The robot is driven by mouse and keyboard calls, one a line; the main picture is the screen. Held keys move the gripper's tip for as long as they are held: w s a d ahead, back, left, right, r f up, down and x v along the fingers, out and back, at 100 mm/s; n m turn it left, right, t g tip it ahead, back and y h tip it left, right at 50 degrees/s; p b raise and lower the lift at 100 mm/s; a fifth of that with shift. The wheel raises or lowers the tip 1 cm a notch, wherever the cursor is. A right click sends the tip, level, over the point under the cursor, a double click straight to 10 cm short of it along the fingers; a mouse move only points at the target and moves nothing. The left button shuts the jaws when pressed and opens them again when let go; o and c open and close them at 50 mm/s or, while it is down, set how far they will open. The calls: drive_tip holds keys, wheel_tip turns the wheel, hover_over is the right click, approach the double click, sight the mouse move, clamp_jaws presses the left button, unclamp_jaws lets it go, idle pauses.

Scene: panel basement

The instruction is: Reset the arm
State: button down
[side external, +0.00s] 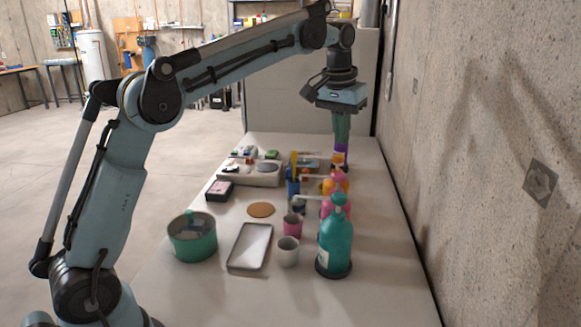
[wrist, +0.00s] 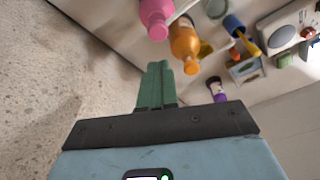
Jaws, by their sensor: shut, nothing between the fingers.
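My gripper (side external: 341,128) is at the far right part of the table, pointing down above the back of the row of bottles. Its green fingers are together with nothing between them. In the wrist view the shut fingers (wrist: 157,75) show at the centre, with a pink bottle (wrist: 155,18) and an orange bottle (wrist: 185,42) beyond them. A small purple-topped container (side external: 340,152) shows just below the fingertips in the side view; whether they touch it I cannot tell. It also shows in the wrist view (wrist: 215,87), right of the fingers and apart from them.
A teal pump bottle (side external: 335,242) stands at the table's front right. A green pot (side external: 192,237), grey tray (side external: 250,246), pink cup (side external: 292,226) and white cup (side external: 288,251) stand nearby. A concrete wall (side external: 480,150) runs close along the right.

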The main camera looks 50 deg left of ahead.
drive_tip(key=shift+r, duration=0.1)
drive_tip(key=s+d+f+m+t, duration=0.1)
drive_tip(key=s+d+f+t, duration=0.1)
drive_tip(key=s+f, duration=0.4)
drive_tip(key=s+d+f+m+t, duration=0.2)
drive_tip(key=s+f, duration=0.4)
drive_tip(key=s, duration=1)
drive_tip(key=shift+d+f+t+h, duration=0.3)
drive_tip(key=shift+f+t, duration=0.1)
drive_tip(key=shift+t, duration=0.1)
